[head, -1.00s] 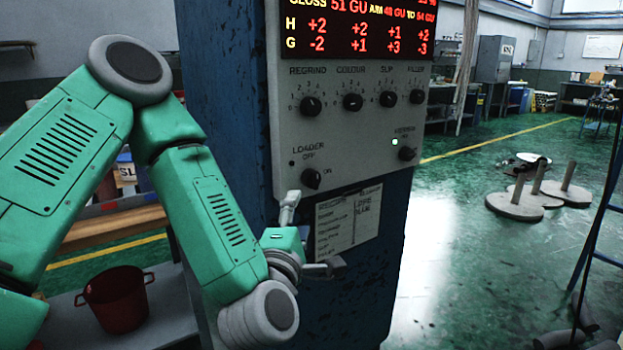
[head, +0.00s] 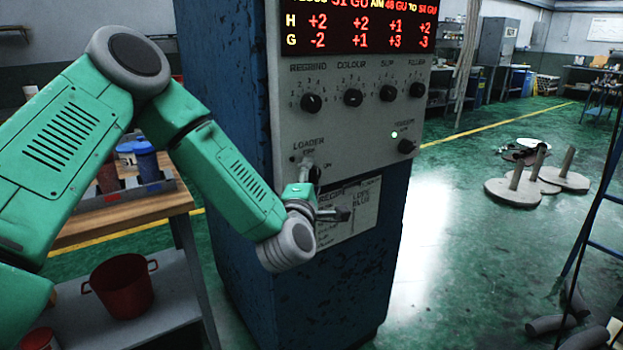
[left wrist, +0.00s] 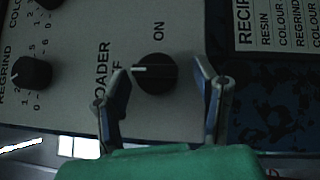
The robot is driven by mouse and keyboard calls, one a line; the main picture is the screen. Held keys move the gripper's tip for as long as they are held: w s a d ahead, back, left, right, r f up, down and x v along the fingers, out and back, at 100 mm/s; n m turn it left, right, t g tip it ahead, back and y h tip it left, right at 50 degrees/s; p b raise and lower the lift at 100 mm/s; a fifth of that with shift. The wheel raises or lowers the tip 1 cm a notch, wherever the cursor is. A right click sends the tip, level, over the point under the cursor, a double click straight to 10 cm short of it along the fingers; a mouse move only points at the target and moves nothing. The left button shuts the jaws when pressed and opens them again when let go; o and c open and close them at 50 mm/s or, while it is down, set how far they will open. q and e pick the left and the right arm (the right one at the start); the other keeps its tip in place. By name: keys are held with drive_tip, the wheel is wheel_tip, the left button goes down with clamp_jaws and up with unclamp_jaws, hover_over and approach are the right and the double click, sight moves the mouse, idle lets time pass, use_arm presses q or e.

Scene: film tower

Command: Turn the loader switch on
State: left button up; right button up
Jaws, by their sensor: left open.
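The loader switch (head: 315,174) is a black round knob low on the grey control panel, partly hidden by my gripper in the head view. In the left wrist view the knob (left wrist: 157,74) shows fully, with its white pointer mark toward the OFF label; the ON label (left wrist: 158,31) is a quarter turn away. My left gripper (head: 322,190) is open just in front of the panel. In the left wrist view its fingers (left wrist: 163,100) stand on either side of the knob, with gaps visible. I cannot tell how far the tips are from the panel. My right gripper is not in view.
Other knobs (head: 352,97) sit above the switch under a red-lit display (head: 360,28). A recipe card (head: 350,208) is below it. A bench (head: 120,215) with a red pot (head: 122,286) on its lower shelf stands at left. The floor at right is partly open.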

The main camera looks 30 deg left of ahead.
use_arm(q)
drive_tip(key=shift+d, duration=0.15)
drive_tip(key=shift+d, duration=0.1)
drive_tip(key=c, duration=1.1)
drive_tip(key=shift+c, duration=0.2)
drive_tip(key=shift+r+m+p, duration=0.25)
drive_tip(key=shift+m+p, duration=0.05)
drive_tip(key=shift+p, duration=0.65)
drive_tip(key=m+g+p, duration=0.2)
drive_tip(key=g+p, duration=0.1)
drive_tip(key=p, duration=0.4)
drive_tip(key=m+g+p, duration=0.3)
drive_tip(key=g+p, duration=0.1)
drive_tip(key=p, duration=0.4)
drive_tip(key=r+m+g+p, duration=0.1)
drive_tip(key=m+g+p, duration=0.2)
drive_tip(key=p, duration=0.5)
drive_tip(key=shift+w+d+g, duration=0.15)
drive_tip(key=shift+w+g, duration=0.1)
drive_tip(key=shift+g, duration=0.25)
drive_tip(key=shift+f+m+g+p, duration=0.2)
drive_tip(key=shift+m+g+p, duration=0.3)
drive_tip(key=shift+g+p, duration=0.55)
drive_tip(key=shift+w, duration=0.1)
